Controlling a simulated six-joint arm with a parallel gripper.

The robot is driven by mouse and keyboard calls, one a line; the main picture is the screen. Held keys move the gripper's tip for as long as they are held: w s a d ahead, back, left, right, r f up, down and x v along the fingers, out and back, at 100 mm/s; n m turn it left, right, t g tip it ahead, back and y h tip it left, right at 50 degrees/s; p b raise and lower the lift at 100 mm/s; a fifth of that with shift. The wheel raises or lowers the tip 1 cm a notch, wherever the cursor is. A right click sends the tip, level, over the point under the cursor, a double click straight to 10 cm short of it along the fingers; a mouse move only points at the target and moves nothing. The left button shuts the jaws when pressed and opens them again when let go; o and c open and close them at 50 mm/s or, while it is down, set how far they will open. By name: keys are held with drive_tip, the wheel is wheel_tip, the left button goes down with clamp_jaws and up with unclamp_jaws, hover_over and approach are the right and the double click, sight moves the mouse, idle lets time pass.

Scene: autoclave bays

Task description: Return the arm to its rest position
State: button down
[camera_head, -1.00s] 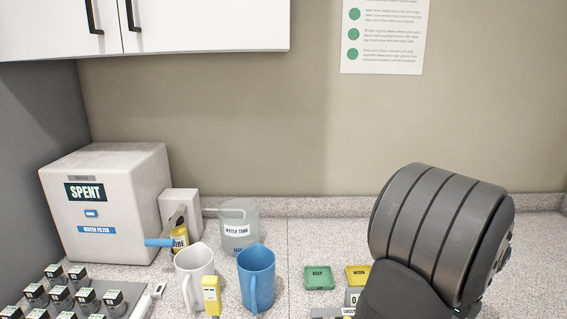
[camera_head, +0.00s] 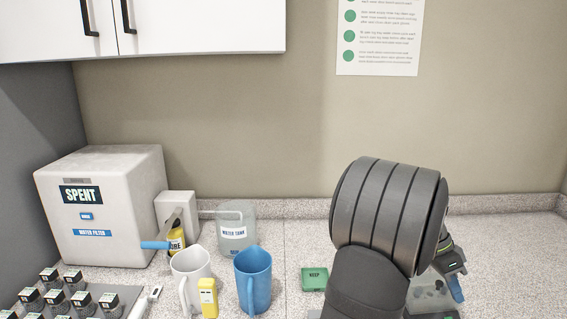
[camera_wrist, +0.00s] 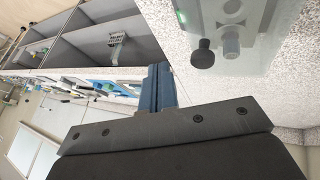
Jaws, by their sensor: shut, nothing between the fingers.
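My arm stands at the right in the head view, with its large dark grey link hiding part of the counter. My gripper (camera_head: 457,290) shows just right of that link, pointing down, with a blue finger. In the wrist view the blue fingers (camera_wrist: 157,84) of my gripper are together and hold nothing.
A white SPENT water filter box (camera_head: 110,215), a water tank (camera_head: 237,216), a white mug (camera_head: 188,265) and a blue mug (camera_head: 253,268) stand left. A green KEEP tile (camera_head: 314,280) lies beside my arm. Several small dark jars (camera_head: 82,299) sit front left. The counter at far right looks clear.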

drive_tip(key=w+n+h, duration=0.1)
drive_tip(key=w+r+n+h, duration=0.1)
drive_tip(key=w+n+h, duration=0.1)
drive_tip(key=shift+d+r+g, duration=0.15)
drive_tip(key=shift+g, duration=0.25)
drive_tip(key=w+n+h, duration=0.2)
drive_tip(key=w, duration=0.1)
drive_tip(key=w+a+n+h, duration=0.1)
drive_tip(key=n, duration=0.1)
drive_tip(key=shift+w+a+r+h, duration=0.1)
drive_tip(key=shift+w+r+h, duration=0.2)
drive_tip(key=shift+r+h, duration=0.1)
drive_tip(key=w+a+f+n+t+h, duration=0.1)
drive_tip(key=w+a+n+h, duration=0.3)
drive_tip(key=w+n, duration=0.1)
drive_tip(key=shift+w+a+n+h, duration=0.3)
drive_tip(key=shift+w+h, duration=0.1)
drive_tip(key=shift+w, duration=0.35)
